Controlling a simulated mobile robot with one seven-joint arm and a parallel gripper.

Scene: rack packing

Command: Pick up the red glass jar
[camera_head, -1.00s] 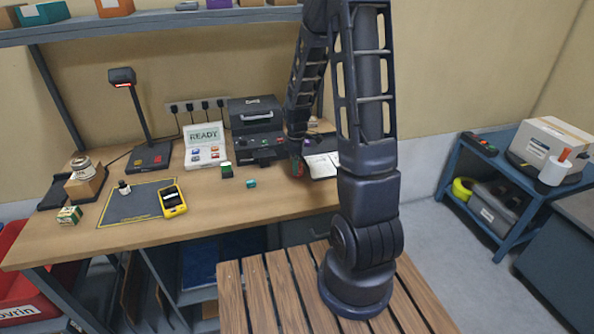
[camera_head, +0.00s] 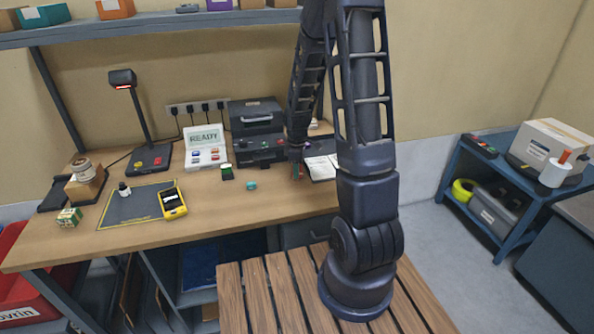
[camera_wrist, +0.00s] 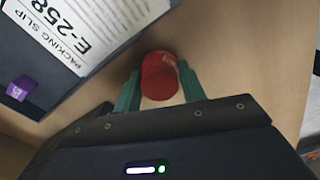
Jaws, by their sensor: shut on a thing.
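The red glass jar (camera_wrist: 159,73) shows in the wrist view with its rounded red top towards the camera. My gripper (camera_wrist: 160,85) has its two green fingers on either side of the jar, shut on it. In the head view my gripper (camera_head: 297,169) is low over the right part of the desk, beside the open white pages. The jar is hard to make out there, and I cannot tell whether it is touching the desk.
A packing slip (camera_wrist: 85,30) lies on a dark surface close to the jar. The wooden desk (camera_head: 240,208) also holds a small teal item (camera_head: 251,186), a black-and-green item (camera_head: 227,172), a yellow handheld device (camera_head: 173,204) and a dark printer-like machine (camera_head: 257,118). The desk's front middle is clear.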

